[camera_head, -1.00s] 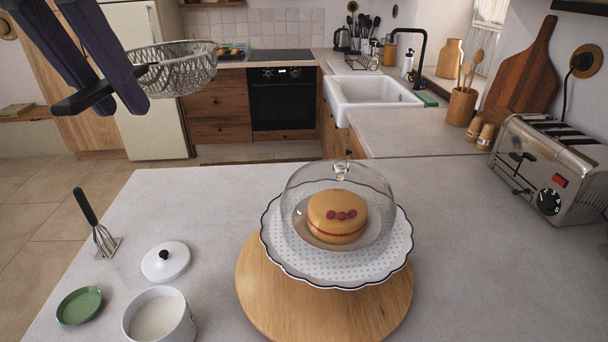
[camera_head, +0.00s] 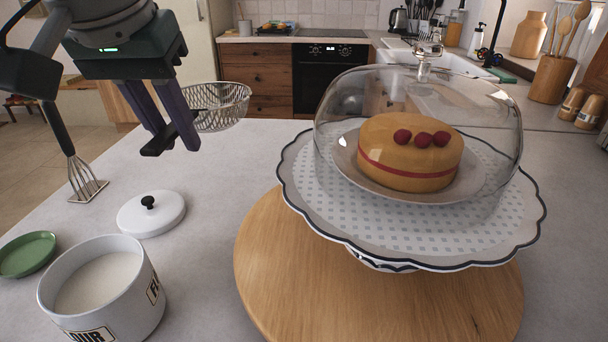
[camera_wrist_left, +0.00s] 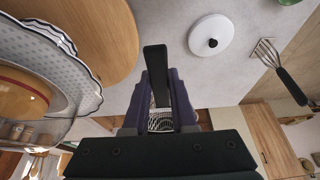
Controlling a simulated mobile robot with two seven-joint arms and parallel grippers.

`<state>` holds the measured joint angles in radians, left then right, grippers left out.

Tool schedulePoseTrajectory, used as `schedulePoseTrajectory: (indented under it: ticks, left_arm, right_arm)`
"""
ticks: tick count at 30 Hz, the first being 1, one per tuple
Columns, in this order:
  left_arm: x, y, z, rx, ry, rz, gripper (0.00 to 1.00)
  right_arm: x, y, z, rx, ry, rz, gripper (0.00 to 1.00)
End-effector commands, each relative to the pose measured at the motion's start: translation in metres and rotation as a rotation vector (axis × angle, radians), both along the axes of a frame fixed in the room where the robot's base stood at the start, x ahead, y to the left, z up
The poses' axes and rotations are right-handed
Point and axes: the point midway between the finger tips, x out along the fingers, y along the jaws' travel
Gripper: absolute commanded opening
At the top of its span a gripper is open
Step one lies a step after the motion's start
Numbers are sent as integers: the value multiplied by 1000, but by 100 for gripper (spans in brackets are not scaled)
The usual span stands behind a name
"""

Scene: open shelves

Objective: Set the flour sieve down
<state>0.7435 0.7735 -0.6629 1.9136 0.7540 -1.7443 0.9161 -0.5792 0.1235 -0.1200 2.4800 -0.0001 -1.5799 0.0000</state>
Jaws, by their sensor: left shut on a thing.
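The flour sieve (camera_head: 222,108) is a silver wire-mesh basket with a dark handle. My left gripper (camera_head: 174,140) is shut on its handle at the left of the head view. The basket points right, near the counter's far edge; I cannot tell whether it touches the counter. In the left wrist view, the dark handle (camera_wrist_left: 155,62) sticks out between the fingers and part of the mesh (camera_wrist_left: 160,122) shows behind them. A white flour pot (camera_head: 105,290) stands open at the front left, its white lid (camera_head: 151,214) lying behind it. My right gripper is out of view.
A cake under a glass dome (camera_head: 418,140) stands on a scalloped plate (camera_head: 400,235) above a round wooden board (camera_head: 290,290). A masher (camera_head: 80,180) and green dish (camera_head: 27,254) are at left. Bare counter (camera_head: 225,165) lies between lid and board.

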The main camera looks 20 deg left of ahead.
Motion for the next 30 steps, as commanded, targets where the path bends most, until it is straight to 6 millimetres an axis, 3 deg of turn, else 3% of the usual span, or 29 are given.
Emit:
schedulePoseTrajectory:
  ticks: [3,10,17,24,30]
  left_arm:
    - [-1,1,-40,1,6,1,0]
    - [-1,0,-99,2,2,0,0]
    - [0,0,-122,0,-1,0,0]
    - [0,0,-158,1,0,0,0]
    - [0,0,-161,0,-2,-1,0]
  right_arm:
    - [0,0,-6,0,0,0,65]
    - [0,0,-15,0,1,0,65]
    - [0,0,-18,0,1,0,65]
    - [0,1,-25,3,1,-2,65]
    - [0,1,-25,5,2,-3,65]
